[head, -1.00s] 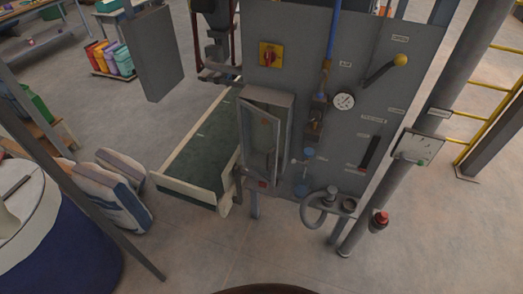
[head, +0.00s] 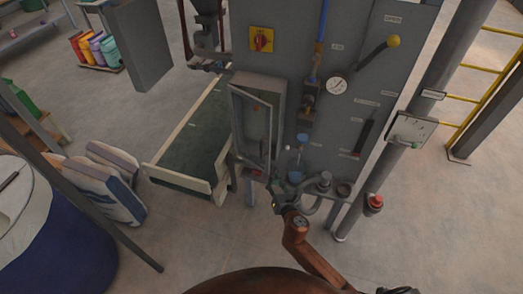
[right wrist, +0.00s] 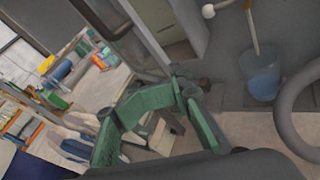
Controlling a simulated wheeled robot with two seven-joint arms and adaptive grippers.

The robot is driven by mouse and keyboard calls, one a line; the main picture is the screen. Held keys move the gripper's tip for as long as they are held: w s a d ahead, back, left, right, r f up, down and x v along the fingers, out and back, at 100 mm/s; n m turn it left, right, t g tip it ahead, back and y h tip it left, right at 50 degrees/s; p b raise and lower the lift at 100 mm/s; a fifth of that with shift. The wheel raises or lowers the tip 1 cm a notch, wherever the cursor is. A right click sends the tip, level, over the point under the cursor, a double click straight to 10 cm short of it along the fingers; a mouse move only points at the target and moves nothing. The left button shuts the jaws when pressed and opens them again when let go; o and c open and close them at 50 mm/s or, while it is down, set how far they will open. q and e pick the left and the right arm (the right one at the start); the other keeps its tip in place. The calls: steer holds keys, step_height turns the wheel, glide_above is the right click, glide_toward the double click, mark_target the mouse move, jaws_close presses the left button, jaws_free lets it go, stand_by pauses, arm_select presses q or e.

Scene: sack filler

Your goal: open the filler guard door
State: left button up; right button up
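The filler guard door (head: 249,128) is a narrow grey framed panel on a box on the front of the filler cabinet (head: 298,48). It stands ajar, its left edge swung out from the box. My right gripper (head: 276,186) is just below and right of the door's lower corner, in front of the cabinet. My left gripper is not in view.
A grey hose (head: 312,204) and a blue cup (right wrist: 264,84) are close to the right gripper. A green conveyor (head: 200,135) lies left of the door. Filled sacks (head: 105,183) and a blue drum (head: 60,250) stand at left. A red button (head: 375,202) is at right.

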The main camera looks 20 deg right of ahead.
mark_target(262, 151)
steer(key=a+r+n+t, duration=0.2)
steer(key=a+r+n, duration=0.15)
steer(key=r, duration=0.75)
steer(key=shift+n+y, duration=0.25)
steer(key=shift+y, duration=0.05)
steer(key=w, duration=0.7)
steer(key=shift+w+d, duration=0.1)
steer(key=shift+w, duration=0.1)
steer(key=shift+w+b, duration=0.2)
steer(key=shift+b, duration=0.1)
steer(key=shift+c, duration=0.3)
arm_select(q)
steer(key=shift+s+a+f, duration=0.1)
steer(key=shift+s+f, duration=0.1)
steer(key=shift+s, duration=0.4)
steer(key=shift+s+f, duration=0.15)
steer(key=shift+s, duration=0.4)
arm_select(e)
jaws_close()
